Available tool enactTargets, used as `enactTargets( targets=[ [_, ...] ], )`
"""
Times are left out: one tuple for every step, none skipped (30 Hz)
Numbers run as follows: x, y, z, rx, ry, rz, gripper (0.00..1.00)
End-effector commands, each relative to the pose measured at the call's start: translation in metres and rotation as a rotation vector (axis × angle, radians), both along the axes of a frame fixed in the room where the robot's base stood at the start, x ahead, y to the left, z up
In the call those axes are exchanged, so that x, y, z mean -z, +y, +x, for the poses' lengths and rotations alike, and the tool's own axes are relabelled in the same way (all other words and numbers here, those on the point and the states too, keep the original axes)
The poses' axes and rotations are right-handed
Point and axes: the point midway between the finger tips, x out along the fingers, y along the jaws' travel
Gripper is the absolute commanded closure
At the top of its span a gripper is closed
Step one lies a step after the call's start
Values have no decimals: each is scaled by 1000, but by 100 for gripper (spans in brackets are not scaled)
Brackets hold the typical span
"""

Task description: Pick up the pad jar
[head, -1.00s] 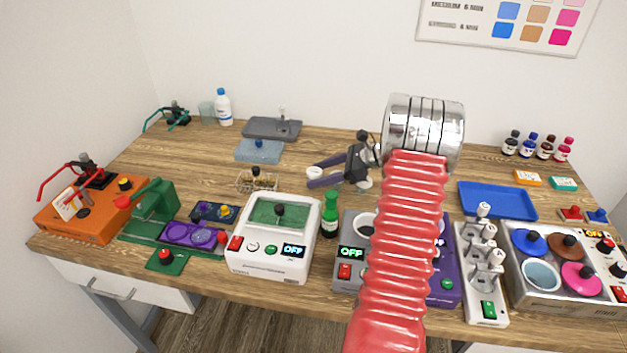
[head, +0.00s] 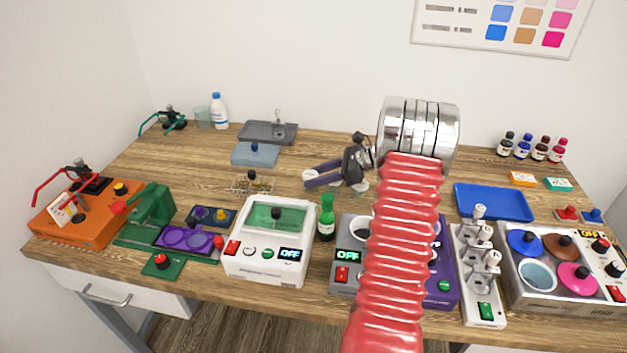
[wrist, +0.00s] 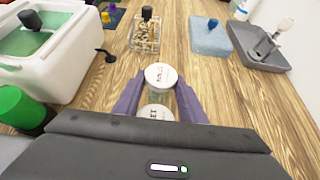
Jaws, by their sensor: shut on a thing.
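Two small clear jars with white lids show in the wrist view. The farther jar (wrist: 160,74) is between the tips of my purple fingers, and my gripper (wrist: 159,86) is shut on it. The nearer jar (wrist: 155,111) is closer to my palm, its lower part hidden by my gripper body. The lid lettering is too small to read surely, so I cannot tell by label which is the pad jar. In the head view my gripper (head: 310,178) is low over the middle of the table, and the held jar is mostly hidden there.
A green-capped bottle (head: 326,217) and a white machine (head: 268,255) stand in front of my gripper. A clear box (head: 253,185) is to the left, with a blue block (head: 255,154) and a grey tray (head: 267,131) behind. Bare wood lies behind my gripper.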

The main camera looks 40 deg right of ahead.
Motion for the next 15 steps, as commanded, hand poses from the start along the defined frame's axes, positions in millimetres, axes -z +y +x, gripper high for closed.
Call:
enactTargets(
  targets=[
    [-4, 0, 0, 0, -1, -2, 85],
    [-6, 0, 0, -1, -2, -2, 85],
    [-11, 0, 0, 0, -3, -4, 85],
    [-15, -1, 0, 0, -3, -4, 85],
    [-19, 0, 0, 0, -3, -4, 85],
    [-24, 0, 0, 0, -3, -4, 85],
    [-29, 0, 0, 0, -4, -3, 85],
    [-35, 0, 0, -1, -4, -4, 85],
    [-42, 0, 0, 0, -4, -4, 85],
    [-47, 0, 0, 1, -3, -4, 85],
    [-53, -1, 0, 0, -4, -5, 85],
    [-61, -1, 0, 0, -4, -5, 85],
    [-66, -1, 0, -1, -3, -4, 85],
    [-71, 0, 0, -1, -3, -4, 85],
    [-76, 0, 0, 0, -3, -4, 85]
  ],
)
